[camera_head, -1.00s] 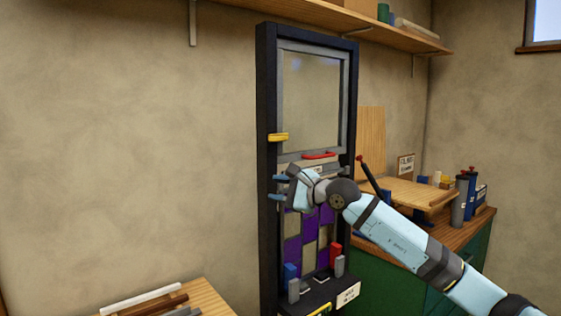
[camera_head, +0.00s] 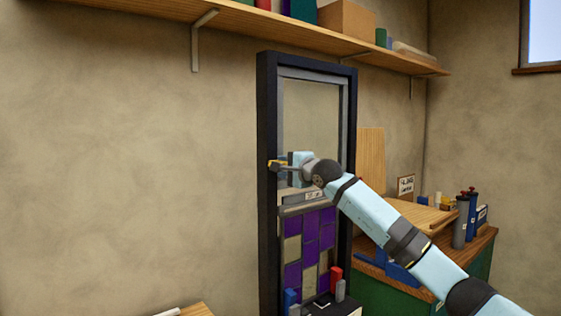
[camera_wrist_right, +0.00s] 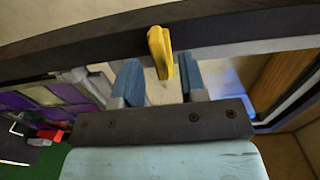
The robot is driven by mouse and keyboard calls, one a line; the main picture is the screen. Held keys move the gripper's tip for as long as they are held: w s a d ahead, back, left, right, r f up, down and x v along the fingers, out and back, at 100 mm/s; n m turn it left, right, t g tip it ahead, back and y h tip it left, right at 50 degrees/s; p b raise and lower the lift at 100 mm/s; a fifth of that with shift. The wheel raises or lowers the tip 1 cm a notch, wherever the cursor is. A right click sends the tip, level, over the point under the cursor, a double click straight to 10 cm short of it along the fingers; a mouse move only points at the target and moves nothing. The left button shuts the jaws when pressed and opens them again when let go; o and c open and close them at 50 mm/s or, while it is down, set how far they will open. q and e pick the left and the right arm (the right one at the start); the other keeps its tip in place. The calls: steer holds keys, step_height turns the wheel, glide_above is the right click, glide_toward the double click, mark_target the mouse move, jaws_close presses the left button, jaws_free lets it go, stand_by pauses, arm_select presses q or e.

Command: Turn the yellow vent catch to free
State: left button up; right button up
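The yellow vent catch (camera_head: 276,162) sits on the left upright of the dark panel frame (camera_head: 267,110) in the head view. My right gripper (camera_head: 282,166) is right at it and partly hides it. In the right wrist view the catch (camera_wrist_right: 160,52) stands out from the dark frame bar, at the mouth of the gap between the two blue fingertips (camera_wrist_right: 160,75). The fingers are apart, with visible space on both sides of the catch, so the gripper is open. Contact with the catch cannot be made out. My left gripper is out of view.
Purple and clear panes (camera_head: 310,240) fill the lower part of the frame, with red and blue blocks below. A wooden shelf (camera_head: 240,18) runs above. A green bench (camera_head: 480,262) with canisters and boards stands at the right. The wall left of the frame is clear.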

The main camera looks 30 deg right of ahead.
steer(key=shift+w+a, duration=0.1)
steer(key=shift+w, duration=1.05)
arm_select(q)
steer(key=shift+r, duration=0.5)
arm_select(e)
jaws_close()
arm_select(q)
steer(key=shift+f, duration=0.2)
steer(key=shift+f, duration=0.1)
arm_select(e)
steer(key=shift+f, duration=0.1)
